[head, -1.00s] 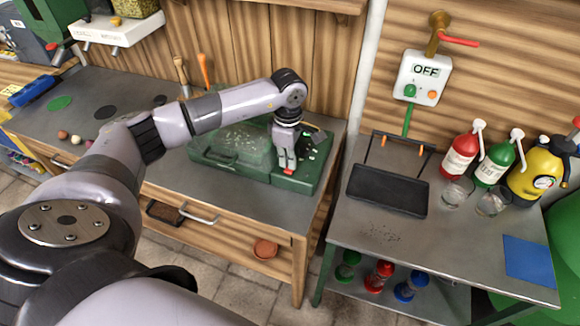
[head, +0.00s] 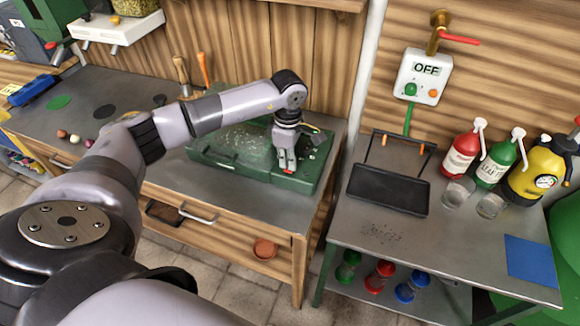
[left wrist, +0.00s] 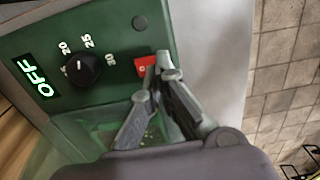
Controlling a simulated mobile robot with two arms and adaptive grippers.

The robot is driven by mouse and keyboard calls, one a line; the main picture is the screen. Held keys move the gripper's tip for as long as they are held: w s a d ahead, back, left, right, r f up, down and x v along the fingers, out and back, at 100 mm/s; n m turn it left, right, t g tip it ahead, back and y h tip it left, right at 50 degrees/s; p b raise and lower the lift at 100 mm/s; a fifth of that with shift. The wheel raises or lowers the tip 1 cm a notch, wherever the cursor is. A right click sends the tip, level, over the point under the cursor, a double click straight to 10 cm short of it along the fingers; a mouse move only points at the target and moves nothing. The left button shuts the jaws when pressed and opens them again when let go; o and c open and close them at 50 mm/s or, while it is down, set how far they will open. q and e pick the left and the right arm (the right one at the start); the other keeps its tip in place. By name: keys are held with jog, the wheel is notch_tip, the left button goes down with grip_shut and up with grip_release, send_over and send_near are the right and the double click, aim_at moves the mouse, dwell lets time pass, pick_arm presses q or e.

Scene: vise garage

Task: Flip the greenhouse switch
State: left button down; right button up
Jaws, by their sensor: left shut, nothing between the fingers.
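The greenhouse (head: 240,148) is a green box with a clear lid on the wooden workbench. In the left wrist view its green panel (left wrist: 110,20) carries a lit OFF display (left wrist: 36,80), a black dial (left wrist: 83,68) with numbers around it, and a red switch (left wrist: 146,65). My left gripper (head: 287,168) is over the panel at the right end of the box. In the left wrist view the shut, empty fingertips (left wrist: 164,70) are right at the red switch and cover part of it. I cannot tell whether they touch it. My right gripper is not in view.
A metal table (head: 375,235) at the right holds a black tray (head: 388,190), red and green bottles, a yellow sprayer (head: 535,168) and glasses. A wall box (head: 422,78) with its own OFF display hangs above. The bench front is clear.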

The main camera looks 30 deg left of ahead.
pick_arm(q)
jog(key=shift+s+f+b, duration=0.1)
jog(key=shift+f+b, duration=0.6)
jog(key=shift+f, duration=0.05)
dwell(0.3)
jog(key=shift+r+p, duration=0.55)
jog(key=shift+r, duration=0.2)
jog(key=shift+r+p, duration=1.4)
jog(key=shift+r, duration=1.35)
jog(key=shift+d, duration=0.1)
